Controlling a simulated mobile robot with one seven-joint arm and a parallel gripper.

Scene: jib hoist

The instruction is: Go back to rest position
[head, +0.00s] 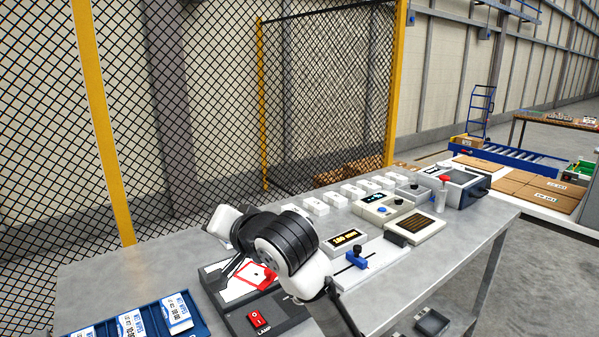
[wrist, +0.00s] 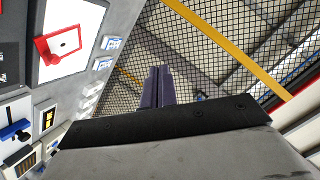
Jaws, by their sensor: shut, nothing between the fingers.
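My gripper (wrist: 158,75) shows in the wrist view as two dark purple fingers side by side. They are shut with nothing between them and are clear of any object. My white arm with a black ribbed joint (head: 278,243) hangs over the steel workbench (head: 130,268) in the head view.
Under my arm is a dark panel with a red rocker switch (head: 259,319) and a red-framed plate (head: 247,284). A blue slider (head: 357,257), small white blocks and control boxes stand to the right. A blue tray (head: 197,325) lies front left. Mesh fence (head: 190,100) stands behind.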

